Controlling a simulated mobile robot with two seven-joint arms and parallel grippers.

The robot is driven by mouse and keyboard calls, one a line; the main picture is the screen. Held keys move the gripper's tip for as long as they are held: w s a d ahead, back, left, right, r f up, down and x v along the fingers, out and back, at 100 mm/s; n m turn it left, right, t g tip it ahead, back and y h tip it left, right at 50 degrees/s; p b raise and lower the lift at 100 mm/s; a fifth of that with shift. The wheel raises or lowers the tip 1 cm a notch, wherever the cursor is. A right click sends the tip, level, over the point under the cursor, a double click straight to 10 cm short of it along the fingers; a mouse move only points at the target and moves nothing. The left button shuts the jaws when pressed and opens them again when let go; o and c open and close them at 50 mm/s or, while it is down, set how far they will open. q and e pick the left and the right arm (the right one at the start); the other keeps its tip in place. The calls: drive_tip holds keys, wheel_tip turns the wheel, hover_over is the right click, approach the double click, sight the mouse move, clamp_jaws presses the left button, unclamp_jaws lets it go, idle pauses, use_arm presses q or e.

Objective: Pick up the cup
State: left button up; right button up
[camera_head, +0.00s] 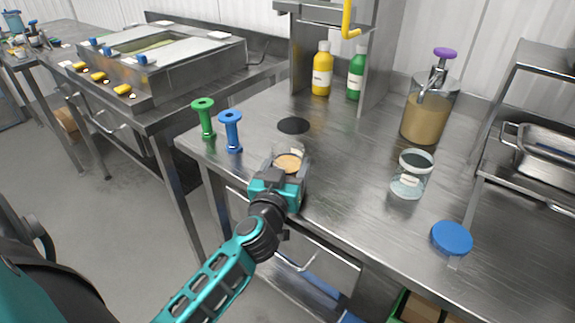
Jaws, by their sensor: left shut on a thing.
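A clear cup (290,160) with light brown contents is at the near left part of the steel table. My left gripper (284,178) comes in from the front and is shut on this cup. The gripper's body hides the cup's lower part, so I cannot tell whether it touches the table. A second clear cup or jar (410,176) with a white label stands to the right, apart from the gripper. My right gripper is not in view.
Green (204,118) and blue (231,131) spool-shaped stands are left of the cup. A black disc (294,125) lies behind it. A pump dispenser (425,113), yellow (321,72) and green (356,76) bottles stand at the back. A blue lid (452,238) is front right.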

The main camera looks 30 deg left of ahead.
sight(284, 161)
use_arm(q)
drive_tip(key=shift+r, duration=0.15)
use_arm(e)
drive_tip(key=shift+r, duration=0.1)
use_arm(q)
drive_tip(key=shift+r+p, duration=1.2)
drive_tip(key=shift+r, duration=0.4)
wheel_tip(284, 161, up, 16)
drive_tip(key=shift+r, duration=0.25)
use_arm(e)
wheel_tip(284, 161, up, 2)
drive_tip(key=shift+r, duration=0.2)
